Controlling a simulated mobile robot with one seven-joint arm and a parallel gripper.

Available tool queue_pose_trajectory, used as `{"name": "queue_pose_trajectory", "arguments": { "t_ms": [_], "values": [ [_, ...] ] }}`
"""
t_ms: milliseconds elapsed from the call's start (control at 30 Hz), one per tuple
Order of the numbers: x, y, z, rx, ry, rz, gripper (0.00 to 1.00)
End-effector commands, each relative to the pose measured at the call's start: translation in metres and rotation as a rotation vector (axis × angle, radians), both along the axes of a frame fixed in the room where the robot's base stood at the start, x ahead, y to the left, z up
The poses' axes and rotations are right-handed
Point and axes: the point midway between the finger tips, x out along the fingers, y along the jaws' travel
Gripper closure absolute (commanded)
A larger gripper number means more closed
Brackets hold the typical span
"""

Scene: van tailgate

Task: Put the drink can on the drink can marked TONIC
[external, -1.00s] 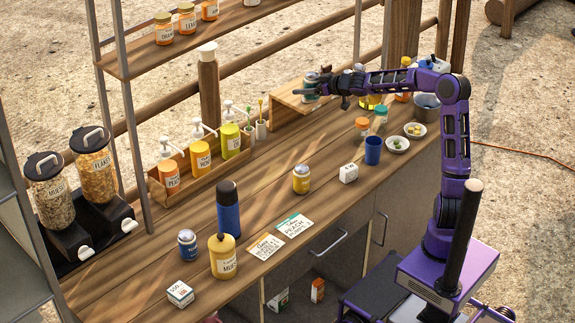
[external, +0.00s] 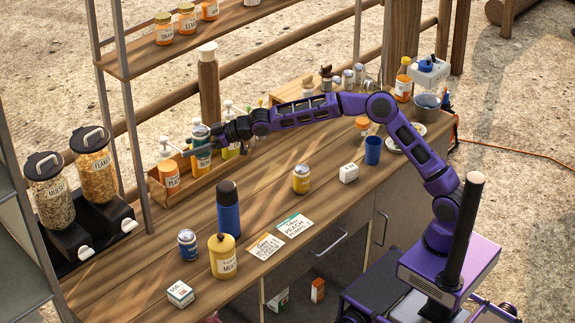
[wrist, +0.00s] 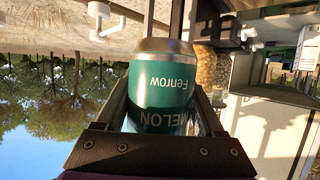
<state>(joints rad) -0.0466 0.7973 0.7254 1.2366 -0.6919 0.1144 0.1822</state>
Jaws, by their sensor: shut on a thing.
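My gripper (external: 196,145) is shut on a green and silver drink can (wrist: 162,92), which reads MELON and Fenrow upside down in the wrist view. In the external view the held can (external: 201,137) is partly hidden by my fingers, in front of the pump bottles and well above the counter. A small can with a blue label and silver top (external: 187,246) stands upright on the counter at the front left. Its lettering is small but looks like TONIC. My gripper is above and behind it, apart from it.
A tall blue flask (external: 228,210) and a yellow mustard bottle (external: 223,262) stand right of the blue can. A white box (external: 180,293) is in front. Dispensers (external: 93,165) and a shelf post (external: 135,150) stand left. A yellow can (external: 301,180) stands mid-counter.

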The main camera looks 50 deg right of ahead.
Motion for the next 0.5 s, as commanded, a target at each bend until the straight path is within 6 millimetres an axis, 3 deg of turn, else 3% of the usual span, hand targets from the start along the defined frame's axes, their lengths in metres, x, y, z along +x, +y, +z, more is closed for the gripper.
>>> {"name": "queue_pose_trajectory", "arguments": {
  "t_ms": [33, 200, 300, 500],
  "values": [
    [-0.012, 0.030, -0.001, 0.001, 0.001, 0.037, 0.82],
    [-0.044, 0.100, -0.009, 0.000, 0.000, 0.124, 0.82],
    [-0.058, 0.126, -0.012, 0.001, 0.000, 0.159, 0.82],
    [-0.080, 0.161, -0.017, 0.001, 0.000, 0.205, 0.82]
  ]
}}
